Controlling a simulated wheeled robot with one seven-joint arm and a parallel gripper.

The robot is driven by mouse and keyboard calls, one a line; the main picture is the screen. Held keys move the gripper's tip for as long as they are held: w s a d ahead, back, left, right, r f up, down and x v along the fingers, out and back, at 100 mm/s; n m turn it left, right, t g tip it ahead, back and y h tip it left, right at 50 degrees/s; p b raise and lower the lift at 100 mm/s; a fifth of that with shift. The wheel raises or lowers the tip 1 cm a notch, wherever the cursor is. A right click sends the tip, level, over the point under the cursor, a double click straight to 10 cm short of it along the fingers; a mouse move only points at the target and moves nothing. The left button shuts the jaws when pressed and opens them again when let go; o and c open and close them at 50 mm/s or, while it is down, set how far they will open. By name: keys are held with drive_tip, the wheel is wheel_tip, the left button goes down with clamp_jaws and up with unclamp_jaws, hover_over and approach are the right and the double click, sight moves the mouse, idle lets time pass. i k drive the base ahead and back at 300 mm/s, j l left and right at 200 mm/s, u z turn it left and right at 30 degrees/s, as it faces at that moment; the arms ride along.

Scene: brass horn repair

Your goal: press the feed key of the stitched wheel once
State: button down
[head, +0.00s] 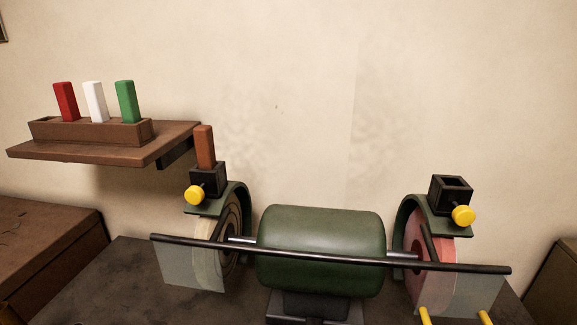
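The left wheel (211,252) is pale, with dark rings on its side that look like stitching, under a green guard. Above it a black holder box (208,181) has a brown bar (204,147) standing upright in it. A round yellow key (195,195) sits on the front of this box. The right wheel (434,246) is pinkish and has a similar black box (450,191) with its own yellow key (463,215). No bar shows in that box. My gripper (455,316) shows only as two yellow fingertips, apart and empty, at the bottom right, well away from the left key.
A green motor (320,245) stands between the wheels, with a long dark rod (330,252) across the front. Clear shields hang before both wheels. A wall shelf (165,147) at left bears a brown rack (85,131) with red, white and green bars.

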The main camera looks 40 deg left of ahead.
sight(194, 195)
drive_tip(key=u, duration=1.95)
